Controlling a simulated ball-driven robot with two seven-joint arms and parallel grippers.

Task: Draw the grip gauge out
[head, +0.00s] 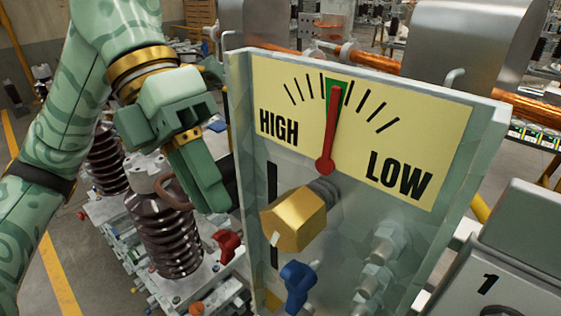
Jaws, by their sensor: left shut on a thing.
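The grip gauge is a grey panel with a yellow dial (425,130) marked HIGH on the left and LOW on the right. Its red needle (329,135) points up into the green band. A gold block-shaped knob (295,220) sticks out below the dial, with a dark coil behind it, beside a dark upright slot. My left gripper (208,188) is at the panel's left edge, pointing down, shut on a dark part (228,178) mostly hidden by the finger and the panel. It is apart from the gold knob. My right gripper is not in view.
A blue lever (297,284) and several bolts sit low on the panel. A red lever (227,245) and brown ribbed insulators (166,225) stand left of it. A grey box marked 1 (500,260) is close at lower right. Copper bars run behind.

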